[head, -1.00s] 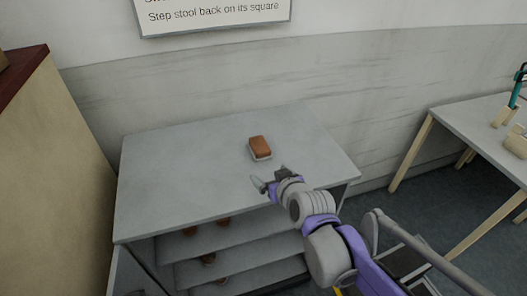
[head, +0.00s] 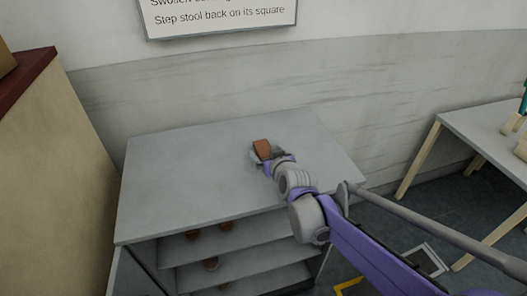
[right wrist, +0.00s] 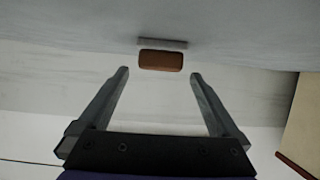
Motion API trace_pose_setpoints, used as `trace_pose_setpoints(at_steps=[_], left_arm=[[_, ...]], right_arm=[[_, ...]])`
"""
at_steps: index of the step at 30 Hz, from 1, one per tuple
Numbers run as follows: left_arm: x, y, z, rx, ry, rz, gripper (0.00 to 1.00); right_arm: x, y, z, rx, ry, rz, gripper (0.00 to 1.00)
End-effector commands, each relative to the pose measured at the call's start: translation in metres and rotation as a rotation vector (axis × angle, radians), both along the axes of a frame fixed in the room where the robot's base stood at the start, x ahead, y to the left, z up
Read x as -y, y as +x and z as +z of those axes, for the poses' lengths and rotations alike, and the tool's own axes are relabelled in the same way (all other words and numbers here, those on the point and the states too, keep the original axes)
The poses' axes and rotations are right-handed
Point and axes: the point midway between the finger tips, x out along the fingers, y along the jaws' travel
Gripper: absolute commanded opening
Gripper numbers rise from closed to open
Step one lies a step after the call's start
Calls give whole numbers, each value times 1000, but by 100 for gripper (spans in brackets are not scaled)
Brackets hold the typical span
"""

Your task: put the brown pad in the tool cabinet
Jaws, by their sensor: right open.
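The brown pad (head: 262,147) lies on the grey top of the tool cabinet (head: 180,185), with a pale layer along one side. It also shows in the right wrist view (right wrist: 161,60), just beyond the fingertips and centred between them. My right gripper (head: 265,158) is open and close to the pad, partly covering it in the head view. In the right wrist view its two fingers (right wrist: 159,74) are spread with nothing between them. The cabinet's front is open and shows its shelves (head: 235,240). My left gripper is not in view.
Several brown items (head: 228,226) sit on the cabinet shelves. A tan block with a dark red top (head: 55,150) stands at the left. A grey table with wooden legs (head: 480,130) stands at the right. The wall is behind the cabinet. Most of the cabinet top is bare.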

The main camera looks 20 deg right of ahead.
Motion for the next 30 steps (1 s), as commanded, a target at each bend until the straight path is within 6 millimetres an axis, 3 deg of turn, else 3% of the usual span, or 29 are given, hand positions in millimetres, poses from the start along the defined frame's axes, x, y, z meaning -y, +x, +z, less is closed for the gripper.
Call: trace_pose_setpoints(at_steps=[6, 15, 30], left_arm=[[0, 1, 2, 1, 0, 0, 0], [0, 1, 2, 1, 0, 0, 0], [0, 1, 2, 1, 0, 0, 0]], right_arm=[[-1, 24, -8, 0, -1, 0, 99], [-1, 26, -10, 0, -1, 0, 97], [-1, 26, -9, 0, 0, 0, 7]])
